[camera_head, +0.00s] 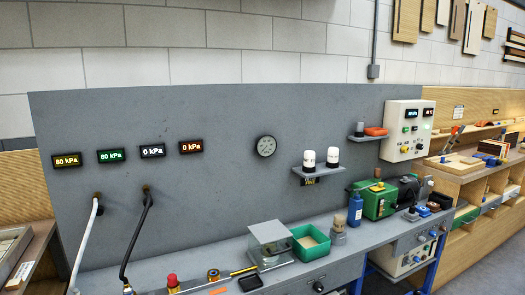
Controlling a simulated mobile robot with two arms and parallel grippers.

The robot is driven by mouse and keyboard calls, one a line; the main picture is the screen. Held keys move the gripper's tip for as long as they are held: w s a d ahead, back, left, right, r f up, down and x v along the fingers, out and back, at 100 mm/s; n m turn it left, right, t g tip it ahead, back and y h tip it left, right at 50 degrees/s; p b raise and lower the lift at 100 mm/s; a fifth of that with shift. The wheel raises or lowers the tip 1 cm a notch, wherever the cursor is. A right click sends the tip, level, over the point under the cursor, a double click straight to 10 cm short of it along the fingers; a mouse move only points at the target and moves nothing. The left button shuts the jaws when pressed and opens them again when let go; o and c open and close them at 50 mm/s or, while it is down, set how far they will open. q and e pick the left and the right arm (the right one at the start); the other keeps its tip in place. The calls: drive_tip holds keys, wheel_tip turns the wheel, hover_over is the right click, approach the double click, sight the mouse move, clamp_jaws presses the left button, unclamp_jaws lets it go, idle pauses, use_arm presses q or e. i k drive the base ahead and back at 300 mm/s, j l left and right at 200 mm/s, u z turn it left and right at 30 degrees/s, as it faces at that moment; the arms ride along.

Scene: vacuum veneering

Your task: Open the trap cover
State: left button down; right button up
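Nothing in view is clearly marked as the trap cover. A clear box with a pale flat top (268,234) stands on the grey bench and may be the trap, but I cannot tell for sure. Its top looks flat and closed. What is inside is too small to make out. Neither of my grippers shows in the head view.
A green tray (311,244) sits right of the clear box, then a blue bottle (355,208) and a green machine (374,200). A white hose (87,240) and a black hose (136,238) hang at left. A red-capped item (172,281) stands at the front edge.

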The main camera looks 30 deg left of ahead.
sight(267, 232)
drive_tip(key=u, duration=1.05)
